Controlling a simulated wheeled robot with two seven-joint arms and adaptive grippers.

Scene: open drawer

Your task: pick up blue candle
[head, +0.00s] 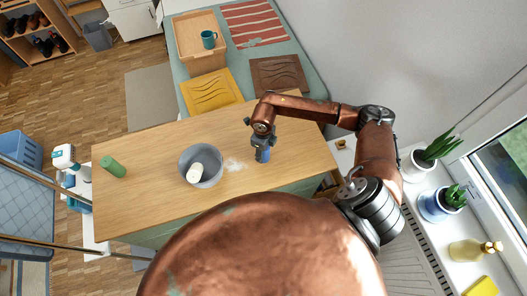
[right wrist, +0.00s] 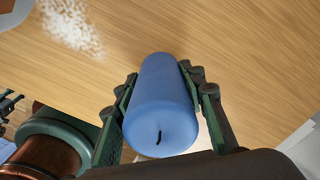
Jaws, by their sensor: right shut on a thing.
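The blue candle (right wrist: 162,95) is a smooth cylinder with a dark wick, seen between the two fingers in the right wrist view. My right gripper (right wrist: 160,100) is shut on it, with one finger on each side. In the head view the blue candle (head: 262,155) shows under my right gripper (head: 262,138), over the right half of the wooden table. I cannot tell whether its base touches the tabletop. My left gripper is not in view.
A grey bowl (head: 209,179) holding a white cylinder (head: 194,173) stands left of the candle. A white powdery patch (head: 234,165) lies between them. A green cylinder (head: 113,167) lies at the left of the wooden table (head: 145,195). Bare tabletop surrounds these things.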

